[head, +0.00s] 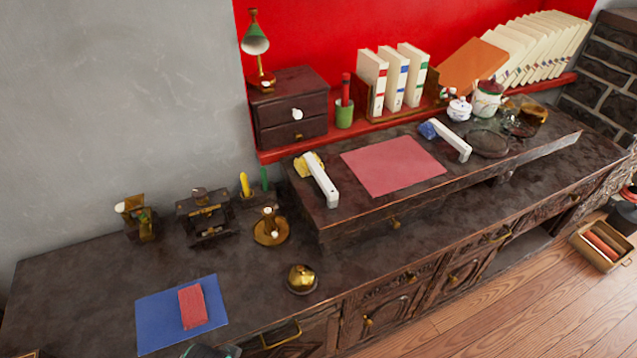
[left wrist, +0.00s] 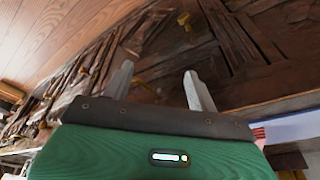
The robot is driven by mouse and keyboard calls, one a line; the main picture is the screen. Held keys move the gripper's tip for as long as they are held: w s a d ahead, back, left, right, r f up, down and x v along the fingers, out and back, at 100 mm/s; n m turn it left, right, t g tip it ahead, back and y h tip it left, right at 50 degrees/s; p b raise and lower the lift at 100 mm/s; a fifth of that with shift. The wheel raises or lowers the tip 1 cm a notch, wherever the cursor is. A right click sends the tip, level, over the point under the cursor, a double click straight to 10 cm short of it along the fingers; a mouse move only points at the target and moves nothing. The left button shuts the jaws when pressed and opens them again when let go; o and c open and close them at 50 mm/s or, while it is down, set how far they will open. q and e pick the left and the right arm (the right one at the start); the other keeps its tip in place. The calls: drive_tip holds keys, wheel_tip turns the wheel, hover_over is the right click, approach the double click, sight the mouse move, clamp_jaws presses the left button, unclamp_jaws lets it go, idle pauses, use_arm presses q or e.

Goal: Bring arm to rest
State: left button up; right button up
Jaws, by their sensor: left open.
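My left gripper (left wrist: 158,85) shows in the left wrist view with its two grey fingers spread apart and nothing between them. Behind the fingers are the dark carved wooden cabinet fronts and part of the wood floor. In the head view only a small dark and green piece, apparently of my left arm, shows at the bottom edge, just below the blue mat (head: 150,325); the fingers cannot be made out there. My right gripper is in neither view.
A red block (head: 193,307) lies on the blue mat. A small brass-topped round object (head: 302,279) and a brass candle holder (head: 270,230) stand to its right on the dark counter (head: 80,270). A pink mat (head: 393,166) and teapot (head: 487,100) are farther back.

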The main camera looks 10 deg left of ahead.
use_arm(q)
drive_tip(key=s+f+g+p, duration=0.1)
drive_tip(key=s+f, duration=0.1)
drive_tip(key=f, duration=0.9)
drive_tip(key=s+f+p, duration=0.1)
drive_tip(key=s+f, duration=0.2)
drive_tip(key=f, duration=0.7)
drive_tip(key=s+a+f, duration=0.2)
drive_tip(key=s+f, duration=0.5)
drive_tip(key=s, duration=0.1)
drive_tip(key=s+a+f+g+p, duration=0.1)
drive_tip(key=s+f, duration=0.6)
drive_tip(key=s, duration=0.2)
drive_tip(key=shift+a, duration=0.4)
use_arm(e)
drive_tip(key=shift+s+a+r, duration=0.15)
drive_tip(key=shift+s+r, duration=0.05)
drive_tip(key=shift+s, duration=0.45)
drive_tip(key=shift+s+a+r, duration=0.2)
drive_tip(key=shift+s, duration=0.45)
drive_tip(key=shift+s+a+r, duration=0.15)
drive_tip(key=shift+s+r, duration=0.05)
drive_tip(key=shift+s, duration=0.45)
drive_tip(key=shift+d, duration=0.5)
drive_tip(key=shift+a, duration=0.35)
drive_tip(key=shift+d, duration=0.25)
